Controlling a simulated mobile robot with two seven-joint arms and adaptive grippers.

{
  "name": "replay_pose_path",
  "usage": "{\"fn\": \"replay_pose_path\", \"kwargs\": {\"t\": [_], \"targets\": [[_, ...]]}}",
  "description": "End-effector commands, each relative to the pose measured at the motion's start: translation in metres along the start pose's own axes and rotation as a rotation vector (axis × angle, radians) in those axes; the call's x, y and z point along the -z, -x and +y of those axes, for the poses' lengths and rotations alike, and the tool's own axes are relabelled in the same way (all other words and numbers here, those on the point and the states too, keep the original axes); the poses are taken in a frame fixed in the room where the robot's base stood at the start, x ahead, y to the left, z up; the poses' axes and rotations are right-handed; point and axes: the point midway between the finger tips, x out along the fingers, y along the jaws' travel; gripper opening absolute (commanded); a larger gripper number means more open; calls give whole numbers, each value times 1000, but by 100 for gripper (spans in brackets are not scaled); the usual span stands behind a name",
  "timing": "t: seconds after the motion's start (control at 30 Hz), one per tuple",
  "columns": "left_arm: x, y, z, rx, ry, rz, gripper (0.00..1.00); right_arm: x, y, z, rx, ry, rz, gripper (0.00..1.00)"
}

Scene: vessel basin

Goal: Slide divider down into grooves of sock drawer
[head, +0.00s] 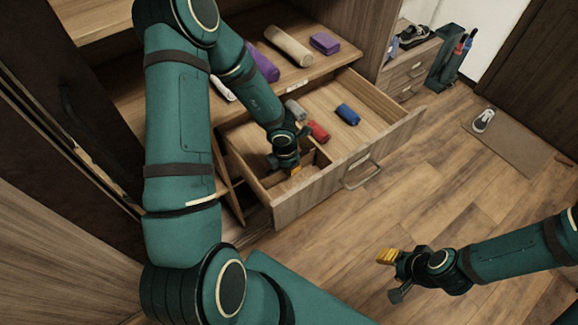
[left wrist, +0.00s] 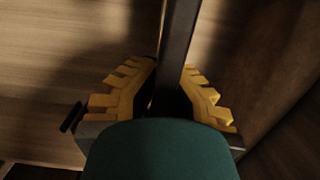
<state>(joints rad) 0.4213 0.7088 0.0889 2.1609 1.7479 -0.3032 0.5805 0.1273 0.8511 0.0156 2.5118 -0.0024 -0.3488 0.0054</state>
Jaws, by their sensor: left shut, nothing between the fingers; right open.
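The sock drawer (head: 310,196) is pulled out, its wooden front facing the lower right. My left gripper (head: 295,171) is down inside its near-left part, with yellow fingertips close to the front panel. A wooden divider edge (head: 318,157) shows beside the gripper; the arm hides part of it, and its seating in the grooves cannot be seen. In the left wrist view a dark upright strip (left wrist: 178,55) passes between the yellow fingers; the left gripper (left wrist: 172,85) is shut with nothing gripped. My right gripper (head: 388,256) is open and empty above the floor, outside the drawer.
Rolled socks lie in the drawer: red (head: 318,131), blue (head: 347,114) and grey (head: 295,110). The shelf above holds a beige roll (head: 288,45) and purple items (head: 325,43). A shoe (head: 483,120) stands on a mat at right. Floor before the drawer is clear.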

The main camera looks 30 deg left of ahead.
Motion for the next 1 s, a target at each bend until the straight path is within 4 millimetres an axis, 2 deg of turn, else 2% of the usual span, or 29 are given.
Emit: {"fn": "replay_pose_path", "kwargs": {"t": [0.63,0.73,1.0], "targets": [[2,-15,0,0,-1,0,0,-1,-11,4,0,0,0,47],[2,-14,0,0,0,0,37,-1,-10,4,0,0,0,47],[2,-14,0,0,0,0,39,-1,-10,4,0,0,0,47]]}}
